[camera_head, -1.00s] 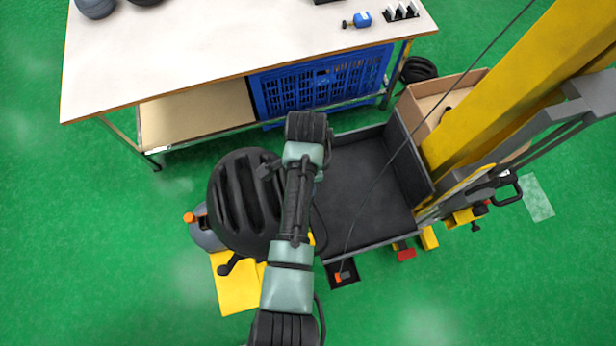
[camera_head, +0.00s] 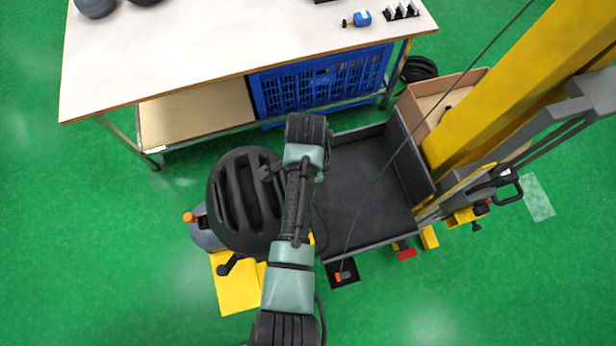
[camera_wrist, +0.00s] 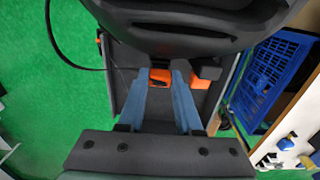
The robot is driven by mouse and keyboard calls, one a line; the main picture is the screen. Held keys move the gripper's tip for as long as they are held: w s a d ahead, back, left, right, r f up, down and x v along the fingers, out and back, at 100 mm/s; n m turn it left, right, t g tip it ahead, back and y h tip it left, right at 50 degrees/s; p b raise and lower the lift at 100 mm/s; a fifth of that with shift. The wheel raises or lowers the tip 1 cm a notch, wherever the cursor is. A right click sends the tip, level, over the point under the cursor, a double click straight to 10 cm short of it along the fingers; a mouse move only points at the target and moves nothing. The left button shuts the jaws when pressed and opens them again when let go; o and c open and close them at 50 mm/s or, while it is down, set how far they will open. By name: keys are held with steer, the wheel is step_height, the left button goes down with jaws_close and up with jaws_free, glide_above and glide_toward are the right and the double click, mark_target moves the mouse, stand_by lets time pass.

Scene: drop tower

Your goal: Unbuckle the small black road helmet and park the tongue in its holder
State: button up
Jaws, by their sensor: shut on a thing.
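The black vented helmet (camera_head: 240,205) sits at the left of my arm in the head view, over a blue-grey form. Its dark lower side (camera_wrist: 180,35) fills the top of the wrist view. My gripper (camera_wrist: 162,76) is below the helmet, its two blue-grey fingers shut on a small orange buckle piece (camera_wrist: 160,75). I cannot tell for sure that this piece is the tongue. A dark block with an orange part (camera_wrist: 199,82) is just right of the right fingertip. The strap is not clear.
A grey-walled platform with a black floor (camera_head: 365,190) stands right of my arm, beside the yellow tower (camera_head: 500,90). A thin cable runs down to a black pad (camera_head: 343,273) with an orange piece. A white workbench (camera_head: 220,45) with a blue crate (camera_head: 320,85) is behind.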

steer(key=shift+f, duration=0.55)
stand_by(0.6)
stand_by(0.4)
steer(key=o, duration=1)
steer(key=shift+o, duration=0.2)
steer(key=shift+r, duration=0.1)
steer(key=shift+d+r+p, duration=0.2)
steer(key=shift+r+p, duration=0.3)
steer(key=shift+r, duration=0.1)
steer(key=shift+d+r+p, duration=0.15)
steer(key=shift+r+p, duration=0.3)
steer(key=shift+r, duration=0.15)
step_height(320, 180, up, 8)
steer(key=d, duration=0.2)
steer(key=shift+w+f, duration=0.25)
steer(key=shift+w, duration=0.05)
steer(key=shift+d, duration=0.1)
